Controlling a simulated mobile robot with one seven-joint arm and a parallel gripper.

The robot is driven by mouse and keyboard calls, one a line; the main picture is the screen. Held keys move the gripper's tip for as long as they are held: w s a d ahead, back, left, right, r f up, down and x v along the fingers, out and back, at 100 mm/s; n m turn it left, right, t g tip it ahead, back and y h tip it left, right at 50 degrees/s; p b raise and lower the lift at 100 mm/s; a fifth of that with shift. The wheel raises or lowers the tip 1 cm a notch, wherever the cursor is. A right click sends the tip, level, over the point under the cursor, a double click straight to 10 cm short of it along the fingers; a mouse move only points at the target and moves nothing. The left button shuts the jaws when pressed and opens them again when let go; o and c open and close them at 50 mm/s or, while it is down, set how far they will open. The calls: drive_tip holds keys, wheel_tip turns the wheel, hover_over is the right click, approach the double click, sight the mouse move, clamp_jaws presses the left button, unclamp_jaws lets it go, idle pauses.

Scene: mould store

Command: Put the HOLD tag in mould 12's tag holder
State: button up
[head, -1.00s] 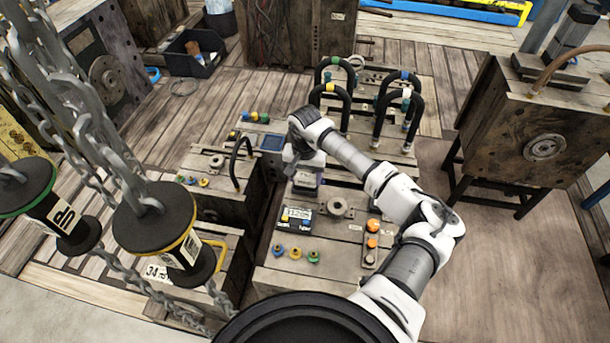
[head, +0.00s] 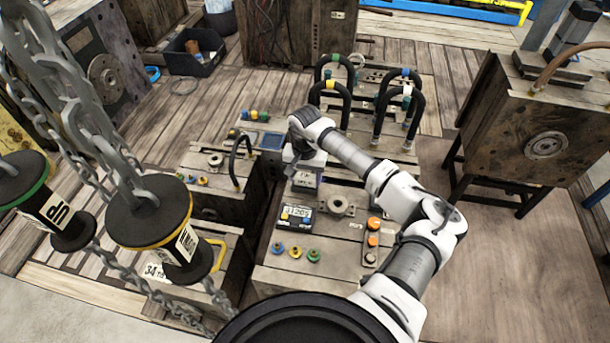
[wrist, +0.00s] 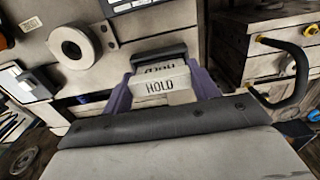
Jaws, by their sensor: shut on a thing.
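The HOLD tag (wrist: 160,83) is a pale block with black lettering on its front and top faces. My gripper (wrist: 162,90) is shut on it, with a purple finger at each side. A dark bar (wrist: 158,55) lies directly behind the tag; I cannot tell whether it is the tag holder or whether the tag touches it. In the head view my gripper (head: 304,178) is above the wooden-looking mould top (head: 335,255), just behind a counter display (head: 296,214). I can read no mould 12 mark, and my wrist hides part of the area.
A round ring (head: 340,206) and orange-capped fittings (head: 373,232) stand close to the right. Black hose loops (head: 335,88) rise behind. Chains with hanging spools (head: 150,220) are at the left. A mould on a stand (head: 545,110) is at the right, with bare floor before it.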

drive_tip(key=o, duration=1.1)
drive_tip(key=shift+c, duration=0.2)
wheel_tip(320, 180, up, 14)
drive_tip(key=b, duration=0.2)
